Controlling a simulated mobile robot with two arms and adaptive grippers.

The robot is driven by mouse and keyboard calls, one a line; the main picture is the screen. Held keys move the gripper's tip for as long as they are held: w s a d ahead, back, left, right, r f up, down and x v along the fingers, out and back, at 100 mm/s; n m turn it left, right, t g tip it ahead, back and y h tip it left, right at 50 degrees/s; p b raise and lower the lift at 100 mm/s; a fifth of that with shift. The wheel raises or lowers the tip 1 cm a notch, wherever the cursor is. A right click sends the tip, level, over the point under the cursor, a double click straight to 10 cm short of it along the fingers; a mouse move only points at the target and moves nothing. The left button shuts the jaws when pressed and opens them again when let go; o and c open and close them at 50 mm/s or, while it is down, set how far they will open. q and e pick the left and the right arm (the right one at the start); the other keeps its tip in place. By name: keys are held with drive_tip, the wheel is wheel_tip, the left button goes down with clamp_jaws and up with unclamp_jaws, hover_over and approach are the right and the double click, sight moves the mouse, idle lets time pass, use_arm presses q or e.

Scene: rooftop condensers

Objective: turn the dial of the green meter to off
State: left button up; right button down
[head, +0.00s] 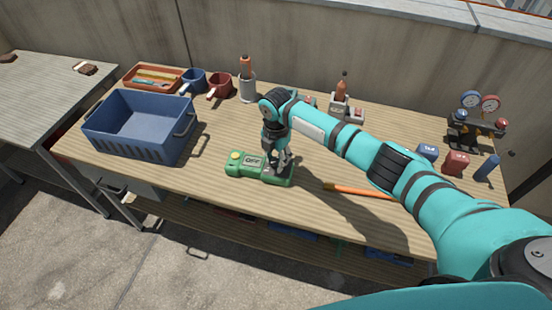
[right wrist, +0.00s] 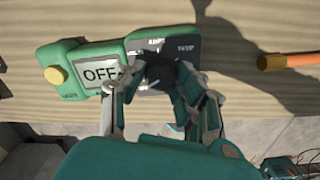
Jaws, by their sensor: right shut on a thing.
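The green meter (head: 242,168) lies on the wooden workbench (head: 215,205) near its front edge. It has a yellow knob (head: 234,155) at its left end and a display (head: 254,161) that reads OFF. In the right wrist view the meter (right wrist: 75,48) and its OFF display (right wrist: 101,73) also show. My right gripper (head: 275,173) points down over the right part of the meter. It is shut on the dark dial (right wrist: 160,72), which its fingers partly hide. The dial's pointer direction is hard to see. My left gripper is not in view.
A blue crate (head: 140,148) stands left of the meter. An orange-handled tool (head: 358,191) lies to the right. Blue and red blocks (head: 457,162) and a gauge set (head: 478,120) stand at the far right. A grey cup (head: 247,90) and mugs stand behind.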

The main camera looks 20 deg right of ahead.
sight(276, 162)
drive_tip(key=c, duration=0.9)
unclamp_jaws()
drive_tip(key=shift+c, duration=0.2)
drive_tip(key=shift+r, duration=0.15)
wheel_tip(276, 162, up, 12)
